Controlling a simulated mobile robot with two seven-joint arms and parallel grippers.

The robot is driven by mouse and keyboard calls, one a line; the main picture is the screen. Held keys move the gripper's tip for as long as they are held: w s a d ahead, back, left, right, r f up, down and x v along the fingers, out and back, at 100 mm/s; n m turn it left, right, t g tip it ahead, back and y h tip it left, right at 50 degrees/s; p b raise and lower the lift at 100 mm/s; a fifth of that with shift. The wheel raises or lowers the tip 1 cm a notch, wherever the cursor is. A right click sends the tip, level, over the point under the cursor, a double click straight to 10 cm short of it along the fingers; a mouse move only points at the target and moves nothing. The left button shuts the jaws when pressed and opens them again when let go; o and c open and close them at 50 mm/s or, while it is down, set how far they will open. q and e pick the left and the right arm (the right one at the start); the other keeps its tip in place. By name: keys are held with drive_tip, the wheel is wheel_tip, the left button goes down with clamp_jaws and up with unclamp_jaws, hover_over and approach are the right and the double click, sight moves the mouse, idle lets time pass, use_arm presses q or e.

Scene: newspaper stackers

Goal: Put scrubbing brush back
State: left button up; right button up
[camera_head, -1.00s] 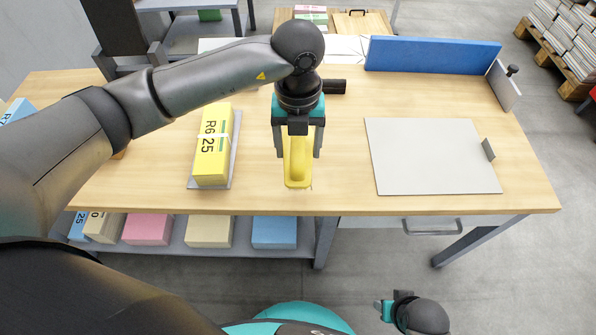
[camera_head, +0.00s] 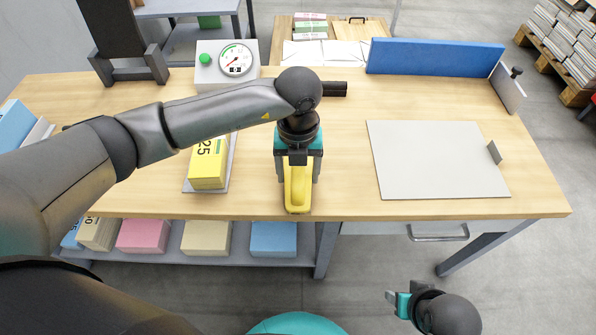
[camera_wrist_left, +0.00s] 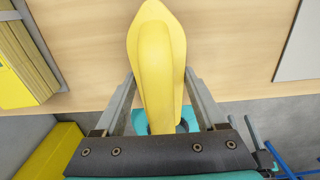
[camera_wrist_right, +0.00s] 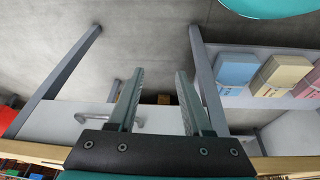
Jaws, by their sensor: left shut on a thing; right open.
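The yellow scrubbing brush (camera_head: 298,188) is in my left gripper (camera_head: 298,172), over the front part of the wooden table (camera_head: 340,195). In the left wrist view the brush (camera_wrist_left: 157,65) sits between the two fingers of the left gripper (camera_wrist_left: 160,95), its long yellow body pointing away from the palm. I cannot tell whether the brush touches the table. My right gripper (camera_head: 395,300) is low in front of the table, away from the brush. In the right wrist view its fingers (camera_wrist_right: 158,95) stand apart with nothing between them.
A yellow bundle (camera_head: 208,165) on a grey tray lies left of the brush. A grey board (camera_head: 435,160) lies right. A blue upright panel (camera_head: 435,57) and a dial scale (camera_head: 228,65) stand at the back. A shelf (camera_head: 200,250) with coloured stacks is below. The table between brush and board is clear.

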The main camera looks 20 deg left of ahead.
use_arm(q)
drive_tip(key=o, duration=0.8)
drive_tip(key=shift+f, duration=0.2)
drive_tip(key=o, duration=0.5)
drive_tip(key=shift+c, duration=0.2)
use_arm(e)
drive_tip(key=shift+r, duration=0.15)
use_arm(q)
drive_tip(key=shift+r, duration=0.2)
use_arm(e)
drive_tip(key=shift+r, duration=0.1)
use_arm(q)
wheel_tip(320, 180, up, 10)
drive_tip(key=p, duration=0.4)
drive_tip(key=shift+r, duration=0.1)
drive_tip(key=shift+r+p, duration=0.45)
drive_tip(key=shift+r, duration=0.5)
use_arm(e)
drive_tip(key=s+d+f+g, duration=0.1)
drive_tip(key=s+f, duration=0.3)
drive_tip(key=f, duration=0.6)
drive_tip(key=shift+s+d, duration=0.25)
drive_tip(key=shift+d, duration=0.05)
